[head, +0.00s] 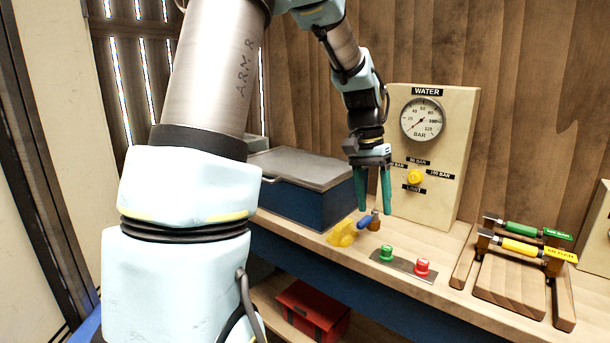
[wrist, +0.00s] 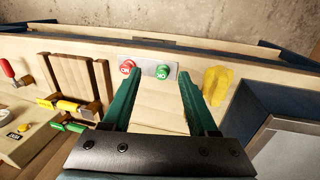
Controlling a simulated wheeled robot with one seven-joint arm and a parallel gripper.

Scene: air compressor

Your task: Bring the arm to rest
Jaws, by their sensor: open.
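My arm reaches across the head view from the upper left. It bends down so that my gripper (head: 375,208) points at the workbench. The two green fingers are apart, with nothing between them. In the head view the gripper hangs in front of the left edge of the water gauge panel (head: 458,150), near a blue-handled valve (head: 366,221). In the wrist view my gripper (wrist: 156,72) is also open, and bare bench top shows between its fingers. The green button (wrist: 163,72) and red button (wrist: 127,67) lie beyond the fingertips there.
A yellow object (head: 343,235) lies on the bench beside the valve. A blue box with a grey lid (head: 300,168) stands left of my gripper. Yellow-handled and green-handled parts (head: 522,249) sit on wooden stands at right. A red case (head: 312,308) is below the bench.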

